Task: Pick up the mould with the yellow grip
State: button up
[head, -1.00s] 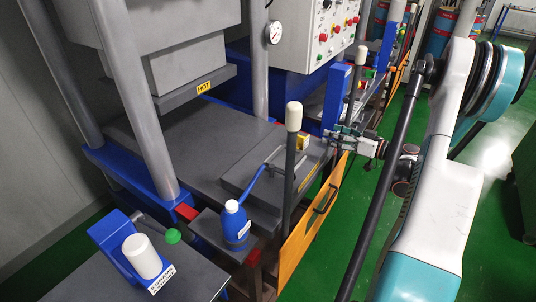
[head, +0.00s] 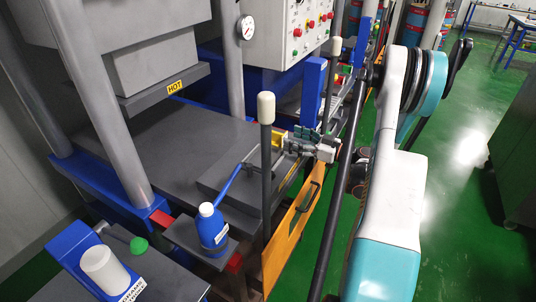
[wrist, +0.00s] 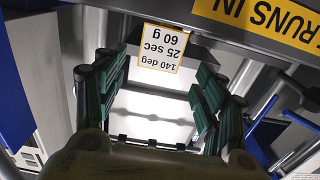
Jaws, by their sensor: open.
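A flat grey slab (head: 222,180), which looks like the mould, lies on the press's lower table. A small yellow piece (head: 278,141), likely its grip, shows at the slab's far right, just left of my gripper (head: 303,138). My gripper is open. In the wrist view its green-padded fingers (wrist: 160,85) stand apart, one on each side of a pale grey surface. A yellow-edged label (wrist: 160,48) reading "140 deg, 25 sec, 60 g" shows between them. I cannot make out the yellow grip in the wrist view, nor tell whether the fingers touch anything.
A press plate marked HOT (head: 176,88) hangs above the table. A grey post with a cream cap (head: 266,108) stands in front of the slab. A blue bottle (head: 212,228) stands on a small shelf. An orange panel (head: 290,238) borders open green floor on the right.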

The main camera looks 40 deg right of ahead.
aim_at(285, 134)
jog(key=b+x, duration=0.2)
jog(key=x, duration=0.3)
jog(key=shift+w+r, duration=0.1)
jog(key=shift+w, duration=0.05)
jog(key=shift+d, duration=0.1)
grip_shut()
jog(key=shift+r, duration=0.1)
